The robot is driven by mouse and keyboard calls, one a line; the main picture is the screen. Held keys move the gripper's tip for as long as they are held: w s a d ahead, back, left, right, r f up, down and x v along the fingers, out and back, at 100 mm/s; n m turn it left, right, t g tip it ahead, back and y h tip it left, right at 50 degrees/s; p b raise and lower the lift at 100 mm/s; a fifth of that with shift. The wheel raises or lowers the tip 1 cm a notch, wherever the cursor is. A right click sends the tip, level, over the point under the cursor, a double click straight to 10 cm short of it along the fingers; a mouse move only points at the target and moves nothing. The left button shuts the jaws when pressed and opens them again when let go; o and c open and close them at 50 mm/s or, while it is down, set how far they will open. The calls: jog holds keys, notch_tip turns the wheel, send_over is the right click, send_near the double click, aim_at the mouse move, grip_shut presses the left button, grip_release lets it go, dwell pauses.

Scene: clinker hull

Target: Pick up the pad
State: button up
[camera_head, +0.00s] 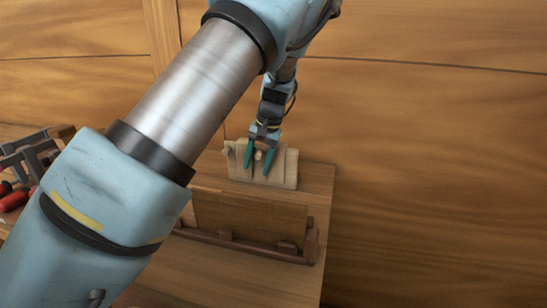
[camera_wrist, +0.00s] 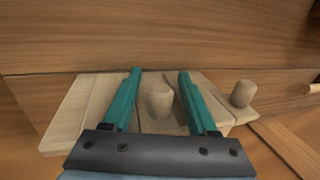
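A pale wooden block (camera_head: 289,176) with flat plates and rounded knobs sits at the far end of the bench. It may hold or be the pad; I cannot tell the pad apart from it for certain. In the wrist view the pale plates (camera_wrist: 76,112) spread on both sides of my fingers. My gripper (camera_wrist: 160,72) is open, its two teal fingers wide apart. A rounded knob (camera_wrist: 158,101) stands between the fingers, with a visible gap on each side. In the head view my gripper (camera_head: 257,171) points down over the block. The contact of the fingertips with the plates is unclear.
A second knob (camera_wrist: 242,94) stands to the right of my fingers. A dark wooden rack (camera_head: 250,219) lies nearer on the bench (camera_head: 318,190). Clamps (camera_head: 30,155) and red-handled tools (camera_head: 14,198) lie at the left. The plank wall (camera_head: 430,130) rises close behind the block.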

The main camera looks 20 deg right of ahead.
grip_shut()
jog(key=shift+r, duration=0.2)
dwell(0.6)
